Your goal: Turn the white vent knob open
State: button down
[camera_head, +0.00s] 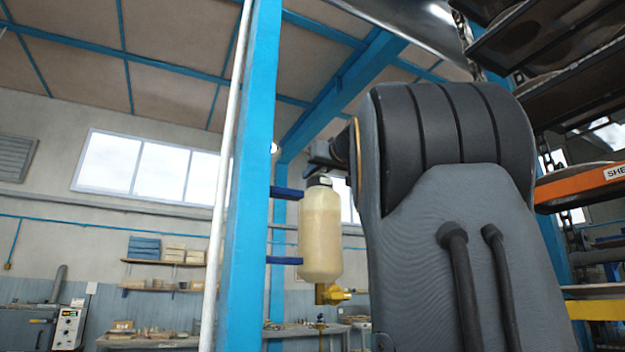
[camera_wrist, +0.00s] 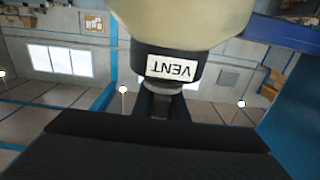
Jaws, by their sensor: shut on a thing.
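A cream bottle (camera_head: 320,235) hangs upright beside a blue post, with a dark cap on top. In the wrist view the bottle (camera_wrist: 185,22) appears upside down, and its black cap (camera_wrist: 136,62) bears a white VENT label (camera_wrist: 173,69). A pale grey-white vent knob (camera_wrist: 160,88) shows just beyond the cap, mostly hidden between the fingers. My gripper (camera_wrist: 166,100) is shut on the vent knob, one dark finger on each side. In the head view my gripper (camera_head: 322,157) is at the bottle's top, partly hidden by my arm.
The blue post (camera_head: 255,180) stands close to the left of the bottle, with blue brackets (camera_head: 286,193) reaching toward it. A yellow fitting (camera_head: 332,294) is below the bottle. Dark racks (camera_head: 560,75) and an orange shelf edge (camera_head: 580,187) stand at right. Benches are far behind.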

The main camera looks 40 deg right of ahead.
aim_at(319, 173)
jog(key=c, duration=1.8)
grip_release()
jog(key=shift+o, duration=0.2)
jog(key=b+v, duration=0.2)
jog(key=v, duration=0.4)
jog(key=shift+s+b, duration=0.35)
jog(key=shift+s+a, duration=0.25)
jog(key=shift+s, duration=0.3)
